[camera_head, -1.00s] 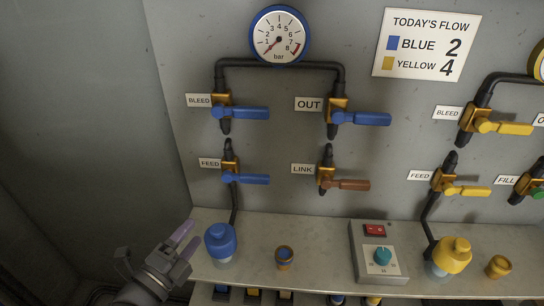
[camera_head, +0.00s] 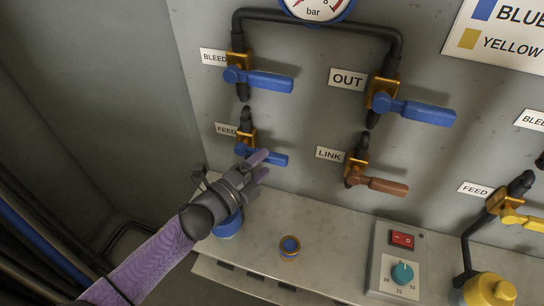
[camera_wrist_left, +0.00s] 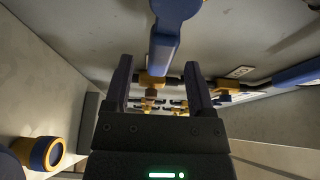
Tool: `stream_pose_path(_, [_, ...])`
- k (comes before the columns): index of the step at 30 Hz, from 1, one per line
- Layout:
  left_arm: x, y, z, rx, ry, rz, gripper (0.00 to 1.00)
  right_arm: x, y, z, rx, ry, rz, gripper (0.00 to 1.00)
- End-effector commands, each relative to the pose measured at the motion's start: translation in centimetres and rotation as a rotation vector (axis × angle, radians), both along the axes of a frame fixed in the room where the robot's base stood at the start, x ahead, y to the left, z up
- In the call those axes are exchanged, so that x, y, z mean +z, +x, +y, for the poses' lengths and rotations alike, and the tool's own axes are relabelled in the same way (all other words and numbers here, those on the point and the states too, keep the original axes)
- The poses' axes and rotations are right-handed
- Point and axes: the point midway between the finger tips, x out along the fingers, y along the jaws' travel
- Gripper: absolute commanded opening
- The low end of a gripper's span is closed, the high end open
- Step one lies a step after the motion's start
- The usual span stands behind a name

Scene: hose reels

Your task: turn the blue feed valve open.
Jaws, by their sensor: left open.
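The blue feed valve (camera_head: 273,157) sits on the wall panel beside its FEED label (camera_head: 227,129). Its blue lever points right and slightly down, across the pipe. My left gripper (camera_head: 264,164) is at this lever, its fingers overlapping part of it in the head view. In the left wrist view, a blue lever (camera_wrist_left: 164,48), seemingly the feed one, lies across the gap between the two open fingers (camera_wrist_left: 158,72). I cannot tell whether either finger touches it. My right gripper is not in view.
The blue bleed valve (camera_head: 262,80) is above, and the orange-brown link valve (camera_head: 382,185) is to the right.

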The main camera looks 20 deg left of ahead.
Motion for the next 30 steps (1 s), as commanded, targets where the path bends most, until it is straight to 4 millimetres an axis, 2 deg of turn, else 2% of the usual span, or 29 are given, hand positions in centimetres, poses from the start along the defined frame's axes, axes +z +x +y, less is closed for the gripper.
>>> stream_pose_path(3, [-0.1, 1.8, -0.8, 0.001, -0.002, -0.001, 0.71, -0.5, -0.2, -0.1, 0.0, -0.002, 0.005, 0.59])
stream_pose_path(6, [-0.1, 2.6, -1.2, 0.0, -0.001, 0.0, 0.71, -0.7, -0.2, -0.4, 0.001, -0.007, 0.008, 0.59])
stream_pose_path(16, [0.0, 3.1, -1.4, 0.001, 0.0, 0.001, 0.71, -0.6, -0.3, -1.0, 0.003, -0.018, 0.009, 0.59])
stream_pose_path(26, [0.0, 3.1, -1.4, 0.001, 0.0, 0.001, 0.01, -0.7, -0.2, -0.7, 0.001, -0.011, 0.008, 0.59])
stream_pose_path(30, [0.0, 3.0, -1.4, 0.001, 0.0, 0.001, 0.0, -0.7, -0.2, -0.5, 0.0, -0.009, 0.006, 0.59])
